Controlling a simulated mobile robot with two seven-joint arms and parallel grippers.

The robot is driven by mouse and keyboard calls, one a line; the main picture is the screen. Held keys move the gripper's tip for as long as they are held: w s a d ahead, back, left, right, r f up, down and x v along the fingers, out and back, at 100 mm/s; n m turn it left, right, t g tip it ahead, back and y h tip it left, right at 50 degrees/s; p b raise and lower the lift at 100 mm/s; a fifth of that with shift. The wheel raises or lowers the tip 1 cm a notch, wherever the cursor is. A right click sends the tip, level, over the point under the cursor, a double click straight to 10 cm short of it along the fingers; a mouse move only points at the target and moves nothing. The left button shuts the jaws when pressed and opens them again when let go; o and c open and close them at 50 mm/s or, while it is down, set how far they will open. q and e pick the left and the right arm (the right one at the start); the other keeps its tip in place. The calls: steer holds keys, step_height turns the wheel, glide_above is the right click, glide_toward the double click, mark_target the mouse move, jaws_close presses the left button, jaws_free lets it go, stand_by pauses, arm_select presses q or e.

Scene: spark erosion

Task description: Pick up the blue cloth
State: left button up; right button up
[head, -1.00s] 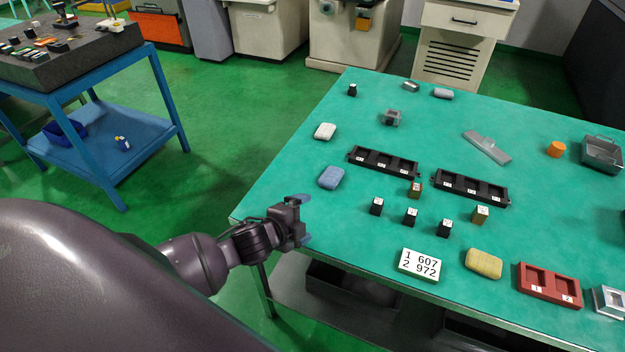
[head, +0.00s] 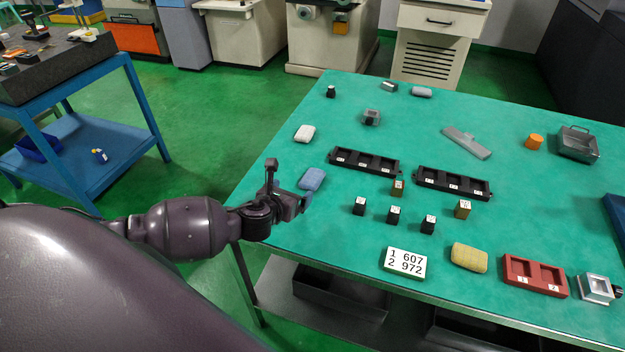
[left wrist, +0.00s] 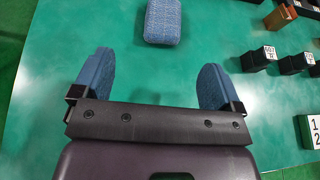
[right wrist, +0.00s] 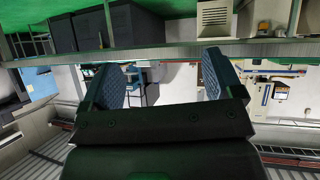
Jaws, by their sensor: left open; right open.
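The blue cloth (head: 312,179) is a small rounded pad lying flat near the left edge of the green table (head: 330,225). My left gripper (head: 299,203) is just in front of it, over the table's left edge, with part of its fingers hard to make out. In the left wrist view the cloth (left wrist: 163,21) lies at the top, beyond the two open blue fingertips (left wrist: 153,70) and apart from them. Nothing is between the fingers. My right gripper (right wrist: 160,72) is open and empty in the right wrist view, and is out of the head view.
A number card (head: 403,262) and a yellow pad (head: 469,257) lie near the front edge. The table around the cloth is clear.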

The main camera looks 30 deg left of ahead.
mark_target(308, 182)
arm_select(q)
steer(key=x, duration=0.3)
steer(key=shift+w+f+b, duration=0.3)
steer(key=shift+w, duration=0.05)
steer(key=shift+w+f, duration=0.3)
steer(key=shift+w, duration=0.4)
steer(key=b+x, duration=0.1)
steer(key=x, duration=0.2)
steer(key=shift+w+d+f, duration=0.1)
steer(key=shift+f, duration=0.05)
steer(key=shift+w+f, duration=0.1)
steer(key=shift+w, duration=0.35)
steer(key=c, duration=1)
arm_select(e)
step_height(308, 182, down, 2)
steer(key=shift+s+f, duration=0.1)
steer(key=shift+s, duration=0.05)
